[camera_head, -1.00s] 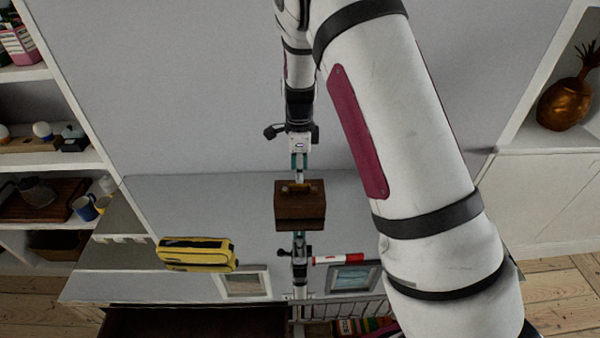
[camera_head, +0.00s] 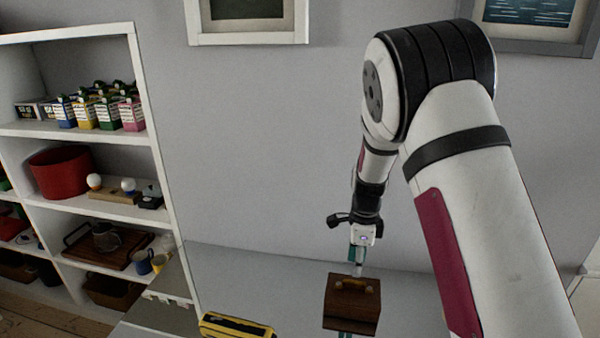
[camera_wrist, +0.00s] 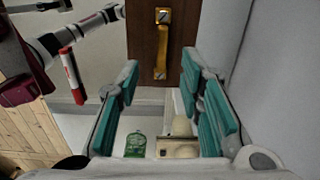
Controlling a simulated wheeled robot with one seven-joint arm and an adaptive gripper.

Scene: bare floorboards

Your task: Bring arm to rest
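My gripper (camera_head: 357,262) hangs on my white arm above a brown wooden box (camera_head: 352,308) with a brass handle on top. The box is on a shiny grey surface. In the wrist view, the gripper (camera_wrist: 160,64) has its two teal-padded fingers spread wide apart. The box (camera_wrist: 145,50) and its brass handle (camera_wrist: 161,50) show between and beyond the fingertips. The fingers are not closed on the handle. Whether a fingertip touches the box cannot be told.
A yellow and black case (camera_head: 236,327) lies left of the box. A white shelf unit (camera_head: 70,130) with cartons, a red pot (camera_head: 60,172) and mugs stands at the left. The wall is behind. A red and white marker (camera_wrist: 72,76) shows in the wrist view.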

